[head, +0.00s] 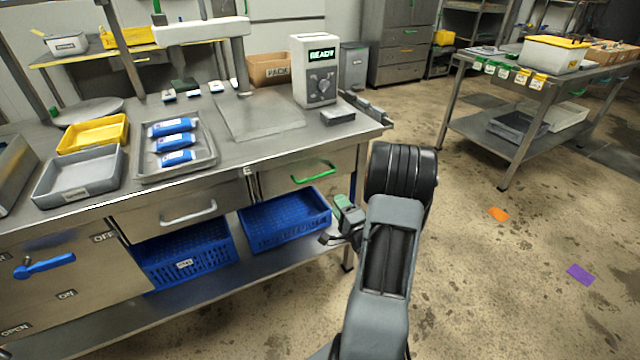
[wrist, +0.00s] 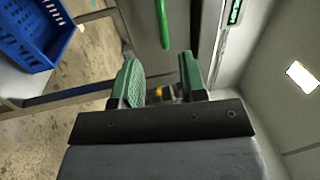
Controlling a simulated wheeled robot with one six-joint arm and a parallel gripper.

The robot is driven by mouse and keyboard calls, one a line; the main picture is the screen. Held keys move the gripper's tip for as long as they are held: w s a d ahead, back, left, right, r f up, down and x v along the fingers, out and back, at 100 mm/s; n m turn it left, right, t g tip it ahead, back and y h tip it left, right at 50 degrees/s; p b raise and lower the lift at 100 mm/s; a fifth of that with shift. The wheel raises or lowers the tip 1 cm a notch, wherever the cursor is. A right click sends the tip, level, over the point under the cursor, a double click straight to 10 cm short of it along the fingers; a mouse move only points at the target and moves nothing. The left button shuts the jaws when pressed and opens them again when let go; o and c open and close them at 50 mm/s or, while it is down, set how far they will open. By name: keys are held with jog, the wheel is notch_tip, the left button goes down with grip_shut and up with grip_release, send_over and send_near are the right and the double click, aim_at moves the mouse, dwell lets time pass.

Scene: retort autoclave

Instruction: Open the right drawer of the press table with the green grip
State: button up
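The press table (head: 215,180) is steel and has two drawers under its top. The right drawer (head: 272,182) looks shut and carries a bright green bar grip (head: 314,172). The grip also shows at the top of the wrist view (wrist: 164,22), beyond my fingertips. My gripper (head: 340,222) is in front of and below the right drawer, apart from the green grip. In the wrist view my gripper (wrist: 158,82) has its two green-padded fingers spread with nothing between them. My arm hides part of the floor right of the table.
The left drawer (head: 150,221) has a silver grip. Blue crates (head: 290,222) stand on the lower shelf below the drawers. A press unit reading READY (head: 315,75) stands on the table top. The floor (head: 500,270) to the right is mostly free.

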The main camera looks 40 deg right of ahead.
aim_at(320, 176)
jog(key=x, duration=1.3)
jog(key=shift+w+d+r+b, duration=0.1)
jog(key=shift+r+b, duration=0.05)
jog(key=shift+b, duration=0.25)
jog(key=shift+c, duration=0.5)
grip_shut()
